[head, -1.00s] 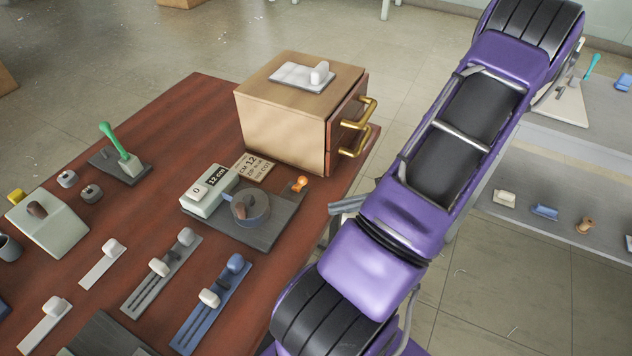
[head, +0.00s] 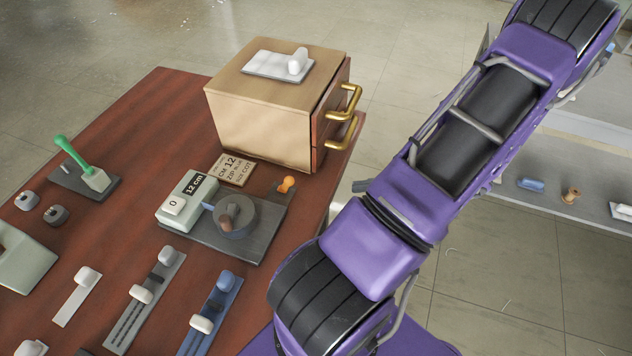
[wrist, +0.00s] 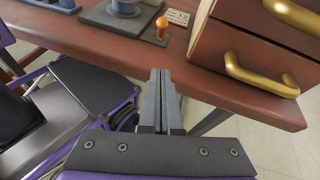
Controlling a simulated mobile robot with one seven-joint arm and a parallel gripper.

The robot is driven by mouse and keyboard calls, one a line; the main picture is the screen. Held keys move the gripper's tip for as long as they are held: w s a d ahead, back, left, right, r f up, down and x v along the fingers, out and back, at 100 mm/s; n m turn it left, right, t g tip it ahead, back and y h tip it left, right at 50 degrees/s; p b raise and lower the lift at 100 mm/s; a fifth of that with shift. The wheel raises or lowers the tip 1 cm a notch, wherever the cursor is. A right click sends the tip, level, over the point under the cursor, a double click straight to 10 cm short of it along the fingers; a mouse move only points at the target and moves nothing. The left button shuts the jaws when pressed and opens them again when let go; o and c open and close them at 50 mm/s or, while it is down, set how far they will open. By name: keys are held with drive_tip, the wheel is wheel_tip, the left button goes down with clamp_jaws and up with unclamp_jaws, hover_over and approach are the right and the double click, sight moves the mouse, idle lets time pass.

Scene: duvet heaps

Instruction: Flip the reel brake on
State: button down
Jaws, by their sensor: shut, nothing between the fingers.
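The reel unit sits on a dark base plate (head: 240,246) on the table, with a grey round drum (head: 238,222) and a pale box (head: 186,197) marked "12 cm" and "0". A small orange lever (head: 286,184) stands at the plate's far right corner; I cannot read whether it is on or off. It also shows in the wrist view (wrist: 162,24), upright, beyond my fingers. My gripper (wrist: 161,72) is shut and empty, its fingertips near the table edge, apart from the lever. In the head view my arm hides most of the gripper.
A wooden drawer box (head: 262,125) with brass handles (wrist: 262,82) stands right of the lever in the wrist view. A label card (head: 232,170) lies behind the reel. Slider plates (head: 146,295) and a green-handled lever (head: 82,168) are on the table (head: 118,225). A shelf (head: 600,207) stands right.

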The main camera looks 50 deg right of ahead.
sight(321, 195)
drive_tip(key=x, duration=1)
drive_tip(key=shift+w+a+b, duration=0.1)
drive_tip(key=shift+w+b, duration=0.15)
drive_tip(key=shift+b, duration=0.1)
drive_tip(key=shift+w+a+r, duration=0.65)
drive_tip(key=shift+w, duration=0.15)
drive_tip(key=shift+w+a+r, duration=0.25)
drive_tip(key=shift+w+a, duration=0.1)
drive_tip(key=shift+w, duration=0.05)
drive_tip(key=shift+d+r+p, duration=0.1)
drive_tip(key=shift+r+p, duration=0.05)
drive_tip(key=shift+p, duration=0.2)
drive_tip(key=shift+w, duration=0.1)
